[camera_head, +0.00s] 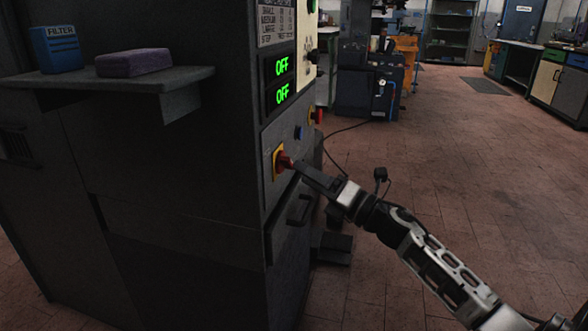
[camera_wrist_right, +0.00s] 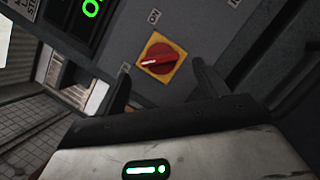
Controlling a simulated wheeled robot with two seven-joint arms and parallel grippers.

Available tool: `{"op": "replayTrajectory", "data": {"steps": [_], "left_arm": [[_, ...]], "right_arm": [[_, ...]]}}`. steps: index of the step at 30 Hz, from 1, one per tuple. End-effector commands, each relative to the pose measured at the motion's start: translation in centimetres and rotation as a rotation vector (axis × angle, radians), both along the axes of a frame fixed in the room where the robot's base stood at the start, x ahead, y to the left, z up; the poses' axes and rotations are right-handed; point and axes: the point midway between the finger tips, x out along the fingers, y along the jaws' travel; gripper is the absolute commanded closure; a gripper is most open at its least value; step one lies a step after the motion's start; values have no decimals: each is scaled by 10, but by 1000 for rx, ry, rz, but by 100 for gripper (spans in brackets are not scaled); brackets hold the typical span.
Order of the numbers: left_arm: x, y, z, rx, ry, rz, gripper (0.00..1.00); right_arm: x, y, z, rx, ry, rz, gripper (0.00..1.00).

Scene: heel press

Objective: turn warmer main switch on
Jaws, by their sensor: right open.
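The warmer main switch (camera_head: 284,161) is a red rotary knob on a yellow plate, low on the front of the dark machine (camera_head: 160,210). In the right wrist view the red knob (camera_wrist_right: 162,59) sits between my right gripper's two fingers, slightly beyond their tips. A label reading ON is beside the yellow plate. Two green displays (camera_head: 282,81) above the switch both read OFF. My right gripper (camera_head: 300,166) is open, with its fingertips close to the knob; contact cannot be told. My left gripper is not in view.
A blue button (camera_head: 299,132) and another red knob (camera_head: 318,116) are above the switch, and a handle (camera_head: 299,208) is below it. A side shelf (camera_head: 190,78) holds a blue filter box (camera_head: 56,49) and a purple block (camera_head: 133,62). The floor at right is open.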

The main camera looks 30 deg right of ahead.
Motion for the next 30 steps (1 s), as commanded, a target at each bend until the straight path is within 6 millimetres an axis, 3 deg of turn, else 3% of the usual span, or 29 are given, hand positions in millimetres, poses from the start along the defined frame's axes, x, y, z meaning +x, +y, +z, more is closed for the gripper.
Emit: {"op": "replayTrajectory", "data": {"steps": [7, 19, 20, 24, 30], "left_arm": [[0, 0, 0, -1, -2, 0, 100], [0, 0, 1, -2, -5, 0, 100], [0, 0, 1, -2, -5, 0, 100], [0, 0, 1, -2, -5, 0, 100], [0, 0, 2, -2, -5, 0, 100]], "right_arm": [[31, 13, 10, 1, -1, 0, 27], [37, 17, 11, 2, 1, -1, 27], [37, 17, 11, 2, 2, 0, 33], [37, 17, 11, 2, 2, 0, 72], [37, 17, 11, 6, 5, 0, 72]]}}
